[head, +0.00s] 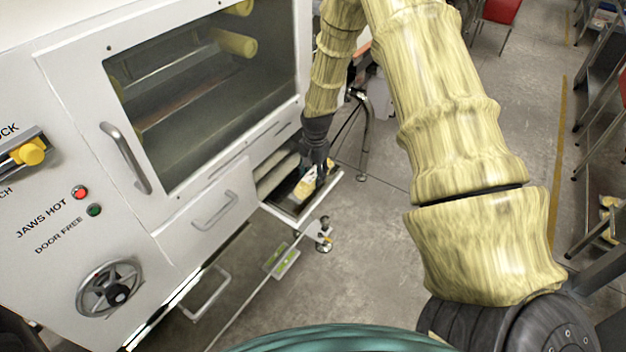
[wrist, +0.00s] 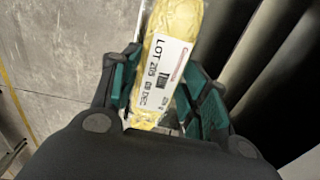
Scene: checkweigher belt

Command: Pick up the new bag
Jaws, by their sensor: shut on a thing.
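The bag (head: 306,187) is yellow with a white label and lies on the small outfeed shelf (head: 330,186) at the machine's right end. In the wrist view the bag (wrist: 178,20) is long and yellow, with a printed label reading LOT and a date. My gripper (head: 316,168) is over the shelf at the bag. In the wrist view my gripper's green-padded fingers (wrist: 160,92) are on both sides of the bag, shut on it. The bag's lower end shows between the fingers. Whether the bag still touches the shelf is hard to tell.
The white machine with a window and door handle (head: 126,158) fills the left. Pale rollers (head: 277,174) lie beside the shelf. A metal stand leg (head: 364,140) is behind my gripper. Open concrete floor (head: 370,250) lies to the right. Dark rollers show right in the wrist view.

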